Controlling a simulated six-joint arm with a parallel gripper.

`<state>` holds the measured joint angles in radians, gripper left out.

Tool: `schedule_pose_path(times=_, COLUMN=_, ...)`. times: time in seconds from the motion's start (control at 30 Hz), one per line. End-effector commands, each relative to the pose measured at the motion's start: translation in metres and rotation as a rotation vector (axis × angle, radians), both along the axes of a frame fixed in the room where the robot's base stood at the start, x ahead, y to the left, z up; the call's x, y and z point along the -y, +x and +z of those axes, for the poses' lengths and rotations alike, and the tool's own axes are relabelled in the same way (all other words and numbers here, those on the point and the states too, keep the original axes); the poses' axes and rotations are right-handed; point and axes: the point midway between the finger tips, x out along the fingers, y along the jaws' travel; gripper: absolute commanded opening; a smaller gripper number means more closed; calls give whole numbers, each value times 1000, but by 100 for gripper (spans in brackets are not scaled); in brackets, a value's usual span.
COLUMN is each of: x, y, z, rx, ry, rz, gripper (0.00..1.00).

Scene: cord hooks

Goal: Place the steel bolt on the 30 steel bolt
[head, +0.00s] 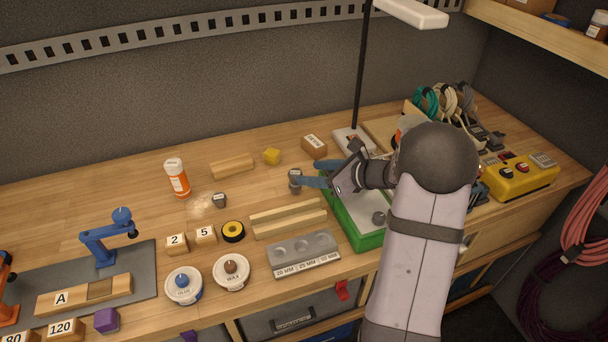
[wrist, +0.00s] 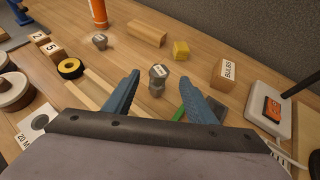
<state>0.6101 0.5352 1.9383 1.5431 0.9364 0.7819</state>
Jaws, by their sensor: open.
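My gripper (head: 318,174) has two blue fingers, spread apart. In the wrist view the open gripper (wrist: 156,97) has a grey steel piece (wrist: 158,72) with a pale label on top between and just beyond its fingertips. That piece stands upright on the wood and looks like a wide head over a lower part; I cannot tell whether it is one bolt or two stacked. It also shows at the fingertips in the head view (head: 295,176). Another labelled grey bolt (head: 219,200) stands alone to the left, also in the wrist view (wrist: 100,41). The labels are too small to read.
A green tray (head: 372,241) with a grey round piece (head: 379,218) lies beside my arm. A grey hole block (head: 303,254) and wooden rails (head: 288,217) lie in front. A yellow block (head: 272,156), wood block (head: 232,166), bulbs box (head: 314,145) and lamp post (head: 360,75) stand behind.

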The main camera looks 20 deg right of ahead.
Motion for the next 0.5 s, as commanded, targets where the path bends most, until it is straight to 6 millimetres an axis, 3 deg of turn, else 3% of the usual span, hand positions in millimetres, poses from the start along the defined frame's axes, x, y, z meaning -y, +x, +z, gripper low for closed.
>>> schedule_pose_path(times=0.2, x=18, y=-28, z=17, rx=2, ry=-1, rz=-3, gripper=51)
schedule_pose_path(times=0.5, x=28, y=-47, z=29, rx=0, ry=0, rz=0, gripper=51)
